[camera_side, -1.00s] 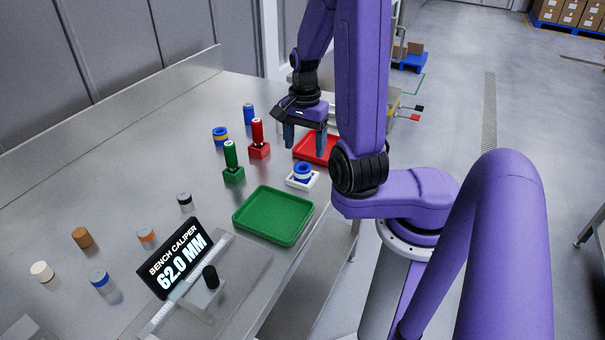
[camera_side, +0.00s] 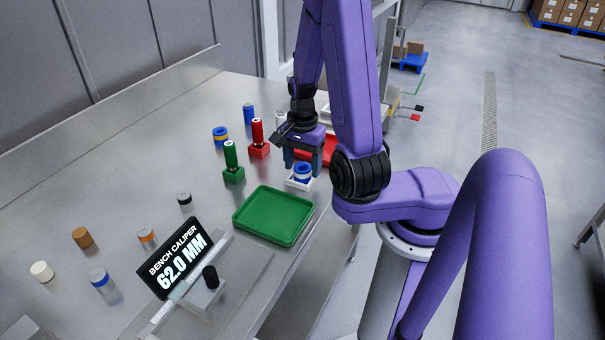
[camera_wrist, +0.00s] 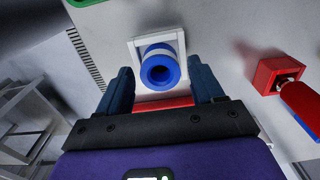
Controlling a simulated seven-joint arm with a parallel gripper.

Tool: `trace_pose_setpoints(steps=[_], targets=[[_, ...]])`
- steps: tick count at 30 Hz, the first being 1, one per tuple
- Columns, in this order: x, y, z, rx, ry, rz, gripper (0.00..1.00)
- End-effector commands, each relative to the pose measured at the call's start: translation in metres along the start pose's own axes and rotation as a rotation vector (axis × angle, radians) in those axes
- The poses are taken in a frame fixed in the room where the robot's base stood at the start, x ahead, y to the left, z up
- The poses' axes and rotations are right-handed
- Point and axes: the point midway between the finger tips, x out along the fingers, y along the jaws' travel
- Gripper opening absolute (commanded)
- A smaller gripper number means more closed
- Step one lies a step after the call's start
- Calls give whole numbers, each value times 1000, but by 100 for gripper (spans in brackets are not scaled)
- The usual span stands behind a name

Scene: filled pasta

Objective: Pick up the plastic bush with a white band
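The blue plastic bush with a white band (camera_side: 303,172) stands upright in a small white square tray (camera_side: 291,184) near the table's front edge. In the wrist view the bush (camera_wrist: 159,72) shows its round hole and pale band, inside the white tray (camera_wrist: 140,42). My gripper (camera_side: 303,166) is open and empty, pointing down above the tray. In the wrist view its dark blue fingers (camera_wrist: 160,78) appear on either side of the bush, with gaps. How far the fingertips are above the tray is hard to tell.
A red tray (camera_side: 326,150) lies just behind my gripper, and a green tray (camera_side: 273,216) in front. Red (camera_side: 257,138) and green (camera_side: 231,160) handled pieces on blocks stand to the left. A blue bush with a yellow band (camera_side: 220,136) stands farther left.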

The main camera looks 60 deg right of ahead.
Motion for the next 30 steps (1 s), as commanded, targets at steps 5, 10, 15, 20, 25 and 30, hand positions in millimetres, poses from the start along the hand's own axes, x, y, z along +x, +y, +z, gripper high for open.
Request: trace_pose_setpoints(steps=[5,10,15,20,25,30], targets=[[0,0,0,0,0,0,12],[0,0,0,0,0,0,12],[-2,0,0,1,1,-1,12],[-8,0,-1,1,2,-2,12],[-25,-1,-1,1,4,-4,12],[-45,10,2,3,4,-4,12]])
